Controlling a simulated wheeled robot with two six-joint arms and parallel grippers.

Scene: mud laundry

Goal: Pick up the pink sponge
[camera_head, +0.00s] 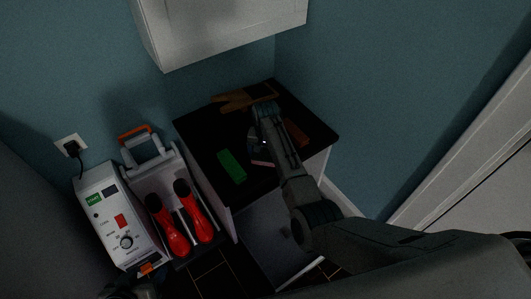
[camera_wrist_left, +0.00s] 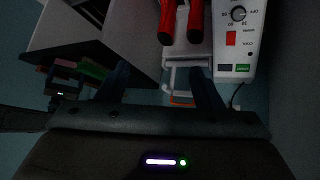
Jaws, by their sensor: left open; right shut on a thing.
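The pink sponge (camera_head: 261,162) shows only as a pale pinkish sliver under my right gripper, over the dark counter top; the arm hides most of it. My right gripper (camera_head: 257,146) points down at the counter and is shut on it. I cannot tell if the sponge touches the counter. My left gripper (camera_wrist_left: 160,84) is open and empty in the left wrist view, away from the counter. In the head view only part of the left arm shows at the bottom left edge.
A green sponge (camera_head: 231,166) and a reddish-brown block (camera_head: 296,133) lie on the dark counter (camera_head: 200,133). Brown gloves (camera_head: 245,98) lie at its back. A white cabinet (camera_head: 222,28) hangs above.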

